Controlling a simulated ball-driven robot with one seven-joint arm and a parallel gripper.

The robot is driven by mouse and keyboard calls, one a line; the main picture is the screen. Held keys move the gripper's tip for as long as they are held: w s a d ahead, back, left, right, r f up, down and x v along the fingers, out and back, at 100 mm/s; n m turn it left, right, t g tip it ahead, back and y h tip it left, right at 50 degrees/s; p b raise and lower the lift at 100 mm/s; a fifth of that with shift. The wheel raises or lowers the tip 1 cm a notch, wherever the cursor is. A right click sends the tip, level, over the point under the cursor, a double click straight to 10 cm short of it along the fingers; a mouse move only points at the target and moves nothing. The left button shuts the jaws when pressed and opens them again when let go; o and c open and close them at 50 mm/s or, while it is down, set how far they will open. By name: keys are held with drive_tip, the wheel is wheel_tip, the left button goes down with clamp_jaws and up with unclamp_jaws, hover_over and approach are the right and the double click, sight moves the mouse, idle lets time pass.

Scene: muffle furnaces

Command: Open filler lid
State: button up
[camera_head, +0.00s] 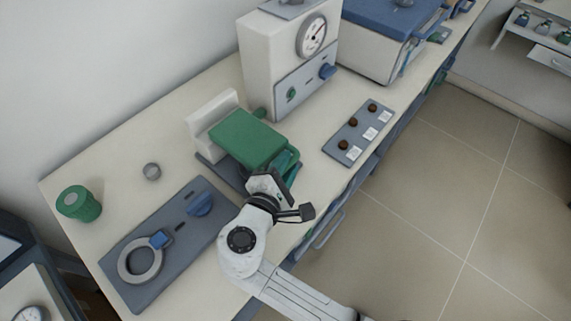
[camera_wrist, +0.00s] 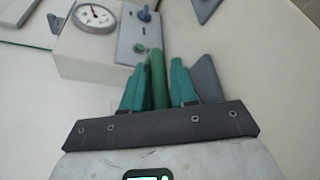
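A green flat-topped lid (camera_head: 247,138) sits on the grey-based device on the bench, in front of a low white block; it looks closed. My gripper (camera_head: 286,168) is at the lid's front right edge in the head view. In the wrist view, my gripper's two teal fingers (camera_wrist: 158,88) stand on either side of an upright green bar-like part (camera_wrist: 157,77), which seems to be the lid's edge or handle. The bar nearly fills the gap. I cannot tell if the fingers press on it. My wrist hides part of the device's front.
A white cabinet with a dial (camera_head: 285,62) stands just behind. A grey plate with brown knobs (camera_head: 358,132) lies to the right. A grey plate with a ring (camera_head: 140,262) and a green jar (camera_head: 77,203) are at the left. The floor at the right is clear.

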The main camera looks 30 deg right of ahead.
clamp_jaws()
idle(0.3)
